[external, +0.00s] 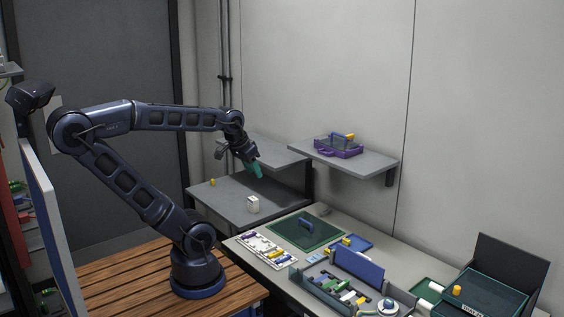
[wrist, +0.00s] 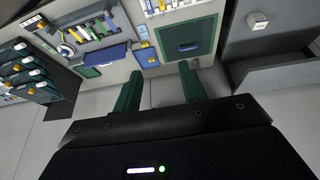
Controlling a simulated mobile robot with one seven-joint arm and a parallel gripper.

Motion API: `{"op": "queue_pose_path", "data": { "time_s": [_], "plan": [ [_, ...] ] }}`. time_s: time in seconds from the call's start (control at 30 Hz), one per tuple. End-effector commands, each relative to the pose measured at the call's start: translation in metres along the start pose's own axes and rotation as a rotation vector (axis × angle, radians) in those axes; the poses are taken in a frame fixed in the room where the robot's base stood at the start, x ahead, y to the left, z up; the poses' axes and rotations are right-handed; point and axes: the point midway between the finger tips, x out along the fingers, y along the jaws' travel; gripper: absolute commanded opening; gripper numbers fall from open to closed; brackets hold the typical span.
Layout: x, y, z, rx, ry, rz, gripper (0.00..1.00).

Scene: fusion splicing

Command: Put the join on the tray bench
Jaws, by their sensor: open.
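My gripper (external: 254,170) is raised above the grey side bench (external: 228,203), its teal fingers pointing down and to the right. In the wrist view my gripper (wrist: 158,88) has its two fingers well apart with nothing between them. I cannot tell which small piece is the join. A white block (external: 253,205) stands on the grey bench and also shows in the wrist view (wrist: 257,20). A dark green tray box (external: 497,292) with a lettered front label stands at the right end of the long bench.
The long bench carries a green mat (external: 290,236) with a blue handle piece, a white strip of coloured parts (external: 264,252), and a grey organizer (external: 322,287) with a blue panel. A wall shelf (external: 345,157) holds a purple-based box (external: 337,148). A yellow piece (external: 212,182) sits on the grey bench.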

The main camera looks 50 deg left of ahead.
Motion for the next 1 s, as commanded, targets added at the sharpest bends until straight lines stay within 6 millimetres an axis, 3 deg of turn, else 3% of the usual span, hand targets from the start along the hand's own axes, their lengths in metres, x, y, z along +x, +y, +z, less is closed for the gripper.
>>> {"op": "queue_pose_path", "data": {
  "time_s": [0.3, 0.6, 0.8, 1.0],
  "plan": [
    [0.048, 0.100, -0.056, 0.084, 0.068, 0.297, 0.42],
    [0.097, 0.188, -0.093, 0.065, 0.139, 0.460, 0.42],
    [0.138, 0.235, -0.101, 0.020, 0.163, 0.472, 0.42],
    [0.186, 0.269, -0.092, -0.025, 0.157, 0.409, 0.42]
  ]
}}
